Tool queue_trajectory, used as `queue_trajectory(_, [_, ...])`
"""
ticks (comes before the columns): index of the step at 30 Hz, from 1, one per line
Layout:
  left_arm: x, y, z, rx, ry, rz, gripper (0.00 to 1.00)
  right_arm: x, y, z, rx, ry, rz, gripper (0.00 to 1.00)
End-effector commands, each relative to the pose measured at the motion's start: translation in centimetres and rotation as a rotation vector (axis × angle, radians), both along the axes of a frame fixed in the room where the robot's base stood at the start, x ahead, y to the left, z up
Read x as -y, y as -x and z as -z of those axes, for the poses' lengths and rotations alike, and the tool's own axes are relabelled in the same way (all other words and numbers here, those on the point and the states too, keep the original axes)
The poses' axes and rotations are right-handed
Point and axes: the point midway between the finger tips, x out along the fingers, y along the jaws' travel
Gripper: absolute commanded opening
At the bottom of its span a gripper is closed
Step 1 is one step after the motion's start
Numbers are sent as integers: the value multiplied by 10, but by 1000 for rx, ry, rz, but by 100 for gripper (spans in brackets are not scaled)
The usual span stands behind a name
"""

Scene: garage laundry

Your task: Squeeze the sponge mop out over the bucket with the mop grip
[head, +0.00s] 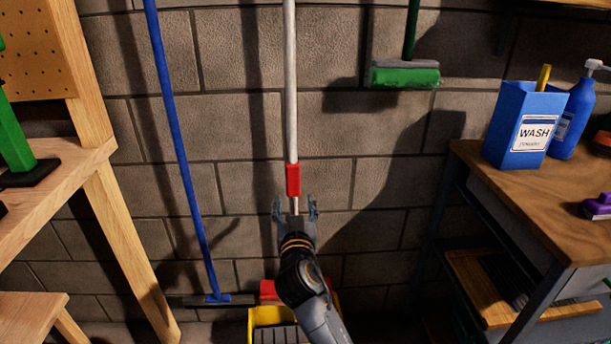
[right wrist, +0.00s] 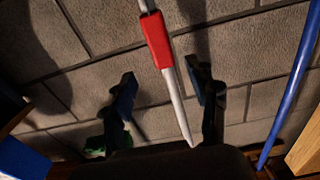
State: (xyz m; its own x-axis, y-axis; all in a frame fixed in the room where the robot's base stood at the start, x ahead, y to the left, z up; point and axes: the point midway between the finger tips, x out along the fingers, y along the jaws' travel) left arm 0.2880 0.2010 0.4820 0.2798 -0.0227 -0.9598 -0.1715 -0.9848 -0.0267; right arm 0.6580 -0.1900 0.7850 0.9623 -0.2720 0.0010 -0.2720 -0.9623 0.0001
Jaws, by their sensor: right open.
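The mop has a pale upright pole (head: 291,90) with a red grip (head: 293,180) on it, in front of the block wall. My right gripper (head: 296,208) is open, with its fingers either side of the pole in the picture, just below the red grip. In the right wrist view the red grip (right wrist: 158,40) is just beyond the open fingers (right wrist: 166,92), and nothing is clamped. A yellow bucket (head: 266,316) stands on the floor below, partly hidden by my right arm. A red part (head: 268,290) shows at its back; I cannot tell whether it belongs to the mop. My left gripper is out of view.
A blue-handled broom (head: 187,180) leans left of the mop. A green brush head (head: 405,76) hangs upper right. A workbench (head: 530,210) at right holds a blue WASH box (head: 525,118) and a blue bottle (head: 574,115). A wooden frame (head: 120,220) stands left.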

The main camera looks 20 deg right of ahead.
Motion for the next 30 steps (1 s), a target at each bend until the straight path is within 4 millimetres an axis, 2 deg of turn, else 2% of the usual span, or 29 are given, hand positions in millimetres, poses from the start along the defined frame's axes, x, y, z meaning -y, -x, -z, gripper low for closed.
queue_trajectory(5, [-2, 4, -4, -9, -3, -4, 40, 12, -35, -1, 1, 3, 4, 58])
queue_trajectory(15, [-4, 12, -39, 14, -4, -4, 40, 31, -99, 0, 1, 1, 4, 58])
queue_trajectory(21, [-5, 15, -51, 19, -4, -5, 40, 35, -117, 0, 0, 1, 4, 58])
queue_trajectory(30, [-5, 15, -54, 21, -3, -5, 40, 36, -120, -1, -1, 0, 3, 58])
